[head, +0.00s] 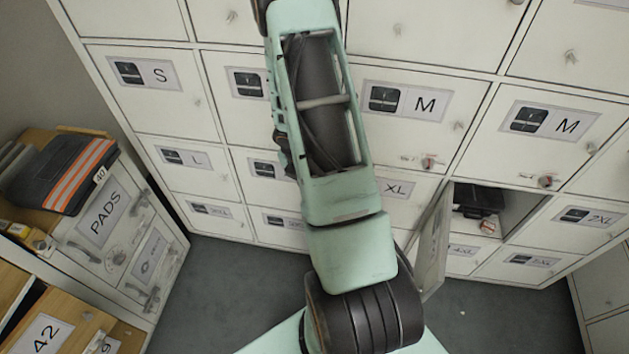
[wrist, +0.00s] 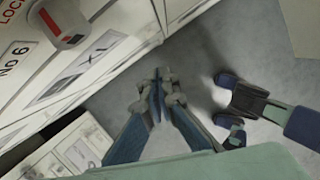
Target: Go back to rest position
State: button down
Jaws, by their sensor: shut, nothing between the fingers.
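My gripper (wrist: 158,92) shows in the wrist view with its fingertips together and nothing between them. It hangs over the grey floor (wrist: 205,65), apart from the white locker fronts at its left. In the head view my arm reaches up the middle of the picture, and the gripper is out of that view.
In the head view, a white locker bank (head: 405,59) fills the back. One locker door (head: 433,246) stands open beside my arm, with dark contents (head: 478,199) inside. A cabinet marked PADS (head: 102,219) and folded dark clothing with orange stripes (head: 65,176) are at the left.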

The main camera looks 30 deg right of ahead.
jog(key=p+v, duration=0.2)
jog(key=v, duration=0.7)
jog(key=shift+s+d+r, duration=0.25)
jog(key=shift+d+r, duration=0.05)
jog(key=shift+r, duration=0.15)
